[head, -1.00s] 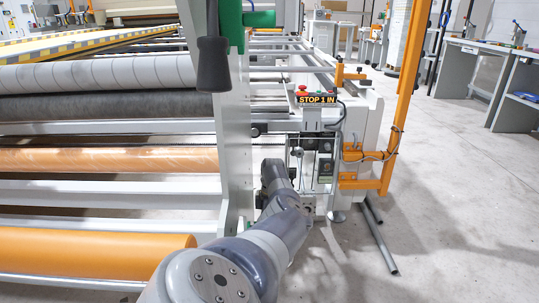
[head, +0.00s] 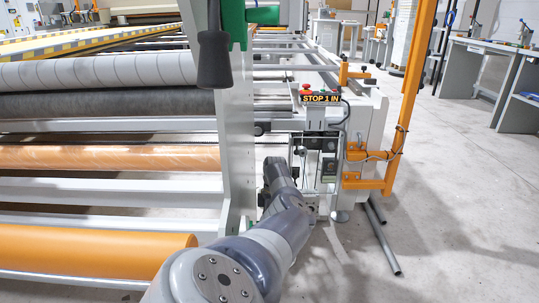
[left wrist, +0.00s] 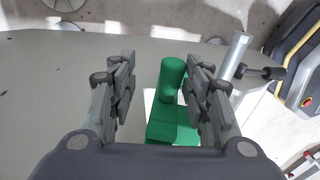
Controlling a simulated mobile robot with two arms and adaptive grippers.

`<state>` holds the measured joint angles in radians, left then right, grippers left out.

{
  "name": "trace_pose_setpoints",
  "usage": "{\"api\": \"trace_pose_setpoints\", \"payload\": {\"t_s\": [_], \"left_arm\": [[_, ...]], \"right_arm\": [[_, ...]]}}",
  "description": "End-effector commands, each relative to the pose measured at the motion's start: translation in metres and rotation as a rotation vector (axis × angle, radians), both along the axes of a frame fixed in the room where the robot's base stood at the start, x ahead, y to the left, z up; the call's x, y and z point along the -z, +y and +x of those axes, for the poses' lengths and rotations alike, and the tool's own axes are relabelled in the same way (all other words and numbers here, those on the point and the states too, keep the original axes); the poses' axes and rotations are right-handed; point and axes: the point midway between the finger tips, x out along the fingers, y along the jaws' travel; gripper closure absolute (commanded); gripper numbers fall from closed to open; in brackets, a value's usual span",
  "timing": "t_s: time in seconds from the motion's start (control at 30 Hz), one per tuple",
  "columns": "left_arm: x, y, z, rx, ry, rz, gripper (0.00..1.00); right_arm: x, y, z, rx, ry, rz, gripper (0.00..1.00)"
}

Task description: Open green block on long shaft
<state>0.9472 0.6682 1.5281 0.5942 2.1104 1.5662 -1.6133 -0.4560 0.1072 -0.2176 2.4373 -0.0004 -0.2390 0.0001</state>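In the head view a green block (head: 233,22) is at the top of the pale upright plate, with a green cylinder sticking out right and a black handle (head: 214,60) hanging beside it. In the left wrist view a green block (left wrist: 172,128) with a rounded green grip lies between the spread fingers of my left gripper (left wrist: 160,85), nearer the right finger. I see a gap on both sides of the grip. I cannot tell whether both views show the same block. An arm of mine reaches forward in the head view; its gripper is hidden. My right gripper is not in view.
The upright plate (head: 236,150) stands close left of my arm. Rollers, including an orange one (head: 100,252), fill the left. A control box with a STOP sign (head: 319,99) and an orange frame (head: 398,120) stand right. A silver shaft (left wrist: 235,62) is beside the fingers.

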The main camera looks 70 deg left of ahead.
Motion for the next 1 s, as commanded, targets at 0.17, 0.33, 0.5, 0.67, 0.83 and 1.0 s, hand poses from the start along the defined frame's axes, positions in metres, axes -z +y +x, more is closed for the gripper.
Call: {"api": "trace_pose_setpoints", "payload": {"t_s": [0.17, 0.33, 0.5, 0.67, 0.83, 1.0], "left_arm": [[0.001, 0.000, 0.000, 0.001, 0.000, 0.002, 0.60], [0.001, -0.001, 0.000, 0.003, 0.002, 0.000, 0.60], [0.001, -0.001, 0.000, 0.003, 0.002, -0.001, 0.60], [-0.006, 0.000, 0.002, 0.003, 0.001, -0.001, 0.60], [-0.034, 0.004, 0.006, 0.002, -0.003, 0.000, 0.60], [-0.071, 0.008, 0.011, 0.002, -0.002, 0.000, 0.60]], "right_arm": [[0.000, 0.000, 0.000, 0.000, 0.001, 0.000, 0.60], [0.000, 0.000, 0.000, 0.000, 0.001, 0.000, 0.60], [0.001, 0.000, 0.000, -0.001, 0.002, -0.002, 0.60], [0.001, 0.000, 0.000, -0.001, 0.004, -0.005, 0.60], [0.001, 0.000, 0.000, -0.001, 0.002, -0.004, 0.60], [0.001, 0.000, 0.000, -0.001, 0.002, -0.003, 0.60]]}}
